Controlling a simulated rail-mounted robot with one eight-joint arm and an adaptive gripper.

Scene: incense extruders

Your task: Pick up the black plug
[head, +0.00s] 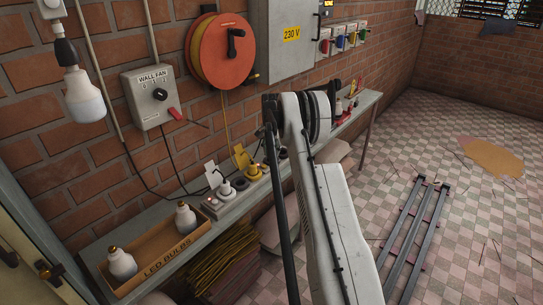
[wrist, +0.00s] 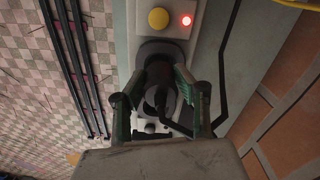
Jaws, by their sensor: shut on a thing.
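In the wrist view, the black plug (wrist: 154,96) is between the green-sided fingers of my gripper (wrist: 162,78). My gripper is shut on it. The plug is in line with a dark round base on a light panel, and I cannot tell whether it still touches that base. In the head view, my arm hides the gripper and the held plug.
A yellow button (wrist: 158,19) and red light (wrist: 186,20) sit just beyond the plug. A black cable (wrist: 229,45) runs beside my fingers. On the shelf are a yellow plug (head: 242,160), a white plug (head: 215,177) and a bulb box (head: 160,262). Metal rails (head: 412,235) lie on the floor.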

